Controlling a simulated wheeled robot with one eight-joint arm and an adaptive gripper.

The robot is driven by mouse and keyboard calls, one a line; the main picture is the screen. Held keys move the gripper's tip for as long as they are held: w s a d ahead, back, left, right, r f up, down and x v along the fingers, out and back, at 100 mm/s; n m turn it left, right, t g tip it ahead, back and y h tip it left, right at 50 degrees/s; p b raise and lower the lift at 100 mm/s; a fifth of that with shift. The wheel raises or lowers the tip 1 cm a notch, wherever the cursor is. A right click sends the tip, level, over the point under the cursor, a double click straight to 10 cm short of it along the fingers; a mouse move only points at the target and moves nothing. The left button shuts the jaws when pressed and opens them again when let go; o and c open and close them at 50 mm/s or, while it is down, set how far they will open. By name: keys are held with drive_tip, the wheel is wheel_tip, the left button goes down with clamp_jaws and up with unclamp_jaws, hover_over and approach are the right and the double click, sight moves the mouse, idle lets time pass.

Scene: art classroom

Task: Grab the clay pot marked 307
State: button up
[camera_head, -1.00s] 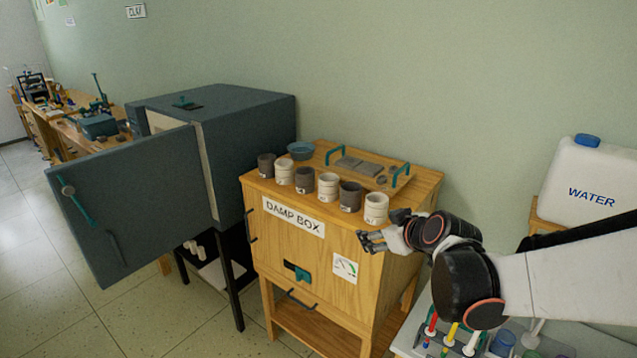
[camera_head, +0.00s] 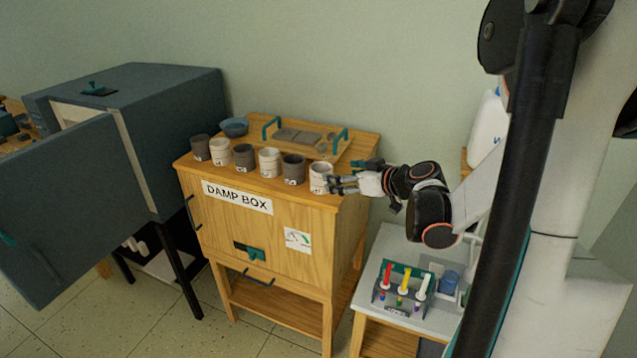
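Several small clay pots stand in a row along the front of the wooden damp box (camera_head: 290,222). Dark and pale ones alternate: a dark pot (camera_head: 200,147) at the left end, then pale, dark, pale, a dark pot (camera_head: 293,169) and a pale pot (camera_head: 319,177) at the right end. Small labels show on them, but their numbers are too small to read, so I cannot tell which is 307. My gripper (camera_head: 348,176) is just right of the right-end pale pot, with its fingers spread. The near fingertips reach its right side; I cannot tell whether they touch.
A tray (camera_head: 312,150) with teal handles and a blue bowl (camera_head: 234,127) stand behind the pots. A dark cabinet (camera_head: 175,125) has its door open at left. A low table (camera_head: 390,250) with a tool rack (camera_head: 403,291) stands below my arm.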

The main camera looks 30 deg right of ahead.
sight(321, 178)
drive_tip(key=x, duration=0.4)
drive_tip(key=shift+w+f+b, duration=0.1)
drive_tip(key=shift+w+b, duration=0.05)
drive_tip(key=shift+b, duration=0.25)
drive_tip(key=x, duration=0.1)
drive_tip(key=b+x, duration=0.1)
drive_tip(key=x, duration=0.1)
drive_tip(key=b+x, duration=0.1)
drive_tip(key=shift+a+f, duration=0.35)
drive_tip(key=shift+f, duration=0.1)
drive_tip(key=shift+w+f, duration=0.15)
drive_tip(key=shift+w, duration=0.25)
drive_tip(key=shift+c, duration=0.5)
drive_tip(key=c, duration=1.1)
